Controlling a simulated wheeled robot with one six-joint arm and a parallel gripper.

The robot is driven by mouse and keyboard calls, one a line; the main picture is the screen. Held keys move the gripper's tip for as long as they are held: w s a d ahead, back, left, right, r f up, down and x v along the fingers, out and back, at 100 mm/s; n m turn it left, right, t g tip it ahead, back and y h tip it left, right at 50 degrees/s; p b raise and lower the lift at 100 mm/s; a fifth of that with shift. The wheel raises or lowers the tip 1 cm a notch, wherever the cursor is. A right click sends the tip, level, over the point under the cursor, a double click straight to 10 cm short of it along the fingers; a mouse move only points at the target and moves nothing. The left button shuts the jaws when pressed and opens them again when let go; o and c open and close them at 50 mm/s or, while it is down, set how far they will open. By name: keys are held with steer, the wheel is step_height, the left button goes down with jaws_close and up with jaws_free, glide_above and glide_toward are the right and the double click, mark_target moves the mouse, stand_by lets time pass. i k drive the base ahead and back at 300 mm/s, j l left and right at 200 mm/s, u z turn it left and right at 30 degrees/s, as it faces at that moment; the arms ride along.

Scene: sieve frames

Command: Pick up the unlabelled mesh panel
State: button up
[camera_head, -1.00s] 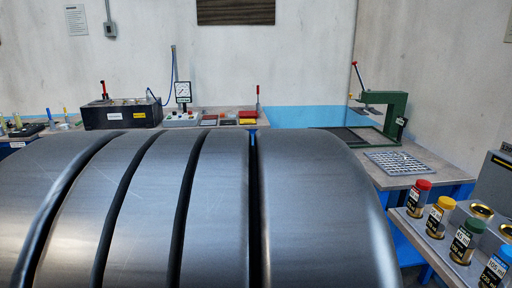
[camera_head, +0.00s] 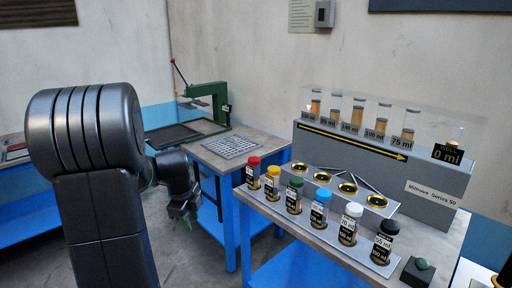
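A light grey panel (camera_head: 231,146) with a grid of openings lies flat on the corner workbench; I see no label on it, but it is small in view. My gripper (camera_head: 186,212) hangs left of and below the bench top, in front of the bench's left side and apart from both panels. It is small and dark, so I cannot tell if its fingers are open. I see nothing held in it.
A green hand press (camera_head: 212,103) stands behind the grey panel. On the nearer bench at right are a rack of colour-capped jars (camera_head: 321,205), gold-rimmed cups (camera_head: 348,188) and a stepped stand of cylinders (camera_head: 385,150). Open floor (camera_head: 190,260) lies between my arm and the benches.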

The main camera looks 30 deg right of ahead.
mark_target(204, 145)
steer(key=i+z, duration=0.2)
steer(key=z, duration=0.15)
steer(key=i+l+z, duration=0.1)
steer(key=z, duration=0.3)
steer(key=i+j+z, duration=0.1)
steer(key=i+z, duration=0.25)
steer(key=i+j, duration=0.2)
steer(key=i, duration=0.25)
steer(key=i+j, duration=0.2)
steer(key=i, duration=0.25)
steer(key=i+j, duration=0.15)
steer(key=i, duration=0.3)
steer(key=i+j, duration=0.2)
steer(key=i, duration=0.25)
steer(key=i+j, duration=0.2)
steer(key=i, duration=0.2)
steer(key=i+j, duration=0.2)
steer(key=i, duration=0.25)
